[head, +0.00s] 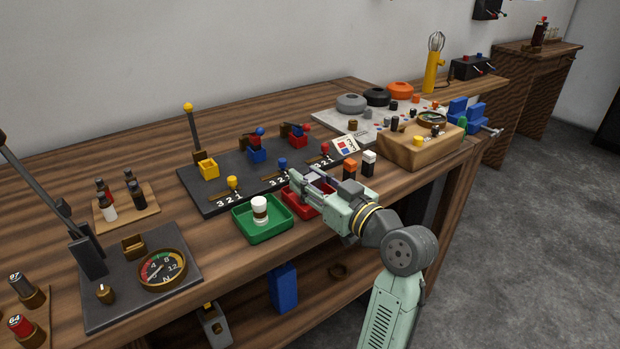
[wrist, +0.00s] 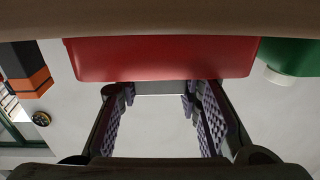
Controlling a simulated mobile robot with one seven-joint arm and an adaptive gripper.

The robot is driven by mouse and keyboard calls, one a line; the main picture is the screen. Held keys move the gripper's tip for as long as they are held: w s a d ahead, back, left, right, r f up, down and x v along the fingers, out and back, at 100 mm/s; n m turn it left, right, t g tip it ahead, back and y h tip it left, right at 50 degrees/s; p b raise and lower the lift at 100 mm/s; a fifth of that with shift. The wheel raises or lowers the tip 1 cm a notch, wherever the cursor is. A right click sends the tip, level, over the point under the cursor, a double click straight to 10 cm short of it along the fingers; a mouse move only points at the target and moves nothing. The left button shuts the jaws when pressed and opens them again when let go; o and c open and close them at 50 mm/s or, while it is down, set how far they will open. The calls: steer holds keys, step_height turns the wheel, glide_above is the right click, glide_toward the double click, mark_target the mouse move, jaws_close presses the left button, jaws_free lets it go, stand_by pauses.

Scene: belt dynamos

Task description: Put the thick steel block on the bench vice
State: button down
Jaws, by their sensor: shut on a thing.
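My gripper (head: 308,188) is over the red tray (head: 300,207) at the front edge of the bench. In the wrist view its two fingers (wrist: 158,100) stand apart, shut on a pale grey piece, the steel block (wrist: 172,87), of which only a narrow strip is clear. The red tray (wrist: 160,58) spans the wrist view just beyond the fingertips. The blue bench vice (head: 467,115), with a metal handle, is at the far right end of the bench, well away from my gripper.
Orange-and-black and white-and-black blocks (head: 369,162) stand close right of my gripper. A wooden box with a gauge (head: 420,150) lies between them and the vice. A lever panel (head: 220,190) is behind.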

steer(key=shift+f+b, duration=0.2)
steer(key=shift+b, duration=0.1)
steer(key=c, duration=1.2)
jaws_free()
steer(key=shift+o, duration=0.2)
steer(key=shift+s+d+p, duration=0.1)
steer(key=shift+p, duration=0.25)
steer(key=b+v, duration=0.3)
steer(key=v, duration=0.7)
steer(key=shift+s, duration=0.25)
steer(key=shift+d+r, duration=0.1)
